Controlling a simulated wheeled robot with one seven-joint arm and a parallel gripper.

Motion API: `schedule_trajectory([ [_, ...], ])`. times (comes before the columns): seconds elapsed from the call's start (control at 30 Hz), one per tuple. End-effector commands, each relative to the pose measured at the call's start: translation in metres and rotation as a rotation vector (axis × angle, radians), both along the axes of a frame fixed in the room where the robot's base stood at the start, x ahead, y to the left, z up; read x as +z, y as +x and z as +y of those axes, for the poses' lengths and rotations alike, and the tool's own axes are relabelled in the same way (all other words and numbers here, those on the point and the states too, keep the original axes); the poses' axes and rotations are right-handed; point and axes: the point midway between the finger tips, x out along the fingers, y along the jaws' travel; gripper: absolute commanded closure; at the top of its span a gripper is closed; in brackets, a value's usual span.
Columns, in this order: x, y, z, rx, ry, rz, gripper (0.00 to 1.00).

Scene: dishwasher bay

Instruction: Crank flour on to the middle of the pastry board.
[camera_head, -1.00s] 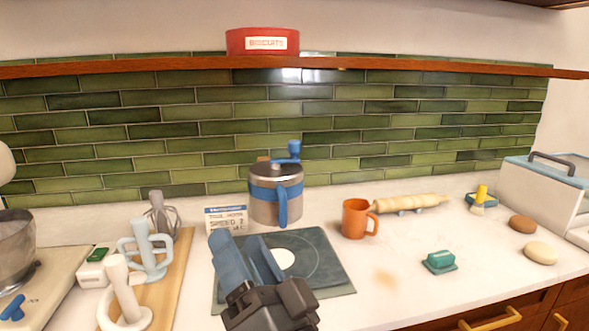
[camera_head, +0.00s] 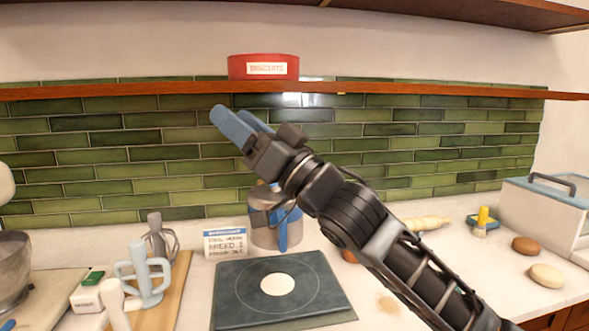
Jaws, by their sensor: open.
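The dark slate pastry board (camera_head: 235,300) lies on the counter with a thin ring drawn on it. A pale round patch (camera_head: 277,285) lies inside that ring; I cannot tell whether it is flour or a marking. A steel canister with a blue band and blue handle (camera_head: 292,236), which looks like the flour sifter, stands upright behind the board. My gripper (camera_head: 233,115) is open and empty, with blue fingers. It is raised in front of the tiled wall, up and left of the canister and apart from it.
A red biscuit tin (camera_head: 263,68) stands on the wooden shelf (camera_head: 400,93) above. A printed card (camera_head: 226,243) stands left of the canister. Pale-blue and white tools stand on a wooden board (camera_head: 174,290) at left. My arm mostly hides the orange mug (camera_head: 349,256).

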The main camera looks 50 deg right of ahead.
Motion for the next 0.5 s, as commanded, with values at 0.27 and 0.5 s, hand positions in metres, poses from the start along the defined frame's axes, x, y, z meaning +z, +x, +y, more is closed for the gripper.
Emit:
schedule_trajectory([
  [0.27, -0.043, 0.007, -0.068, -0.083, -0.188, 0.215, 0.44],
  [0.5, -0.091, -0.008, -0.142, -0.193, -0.284, 0.418, 0.44],
])
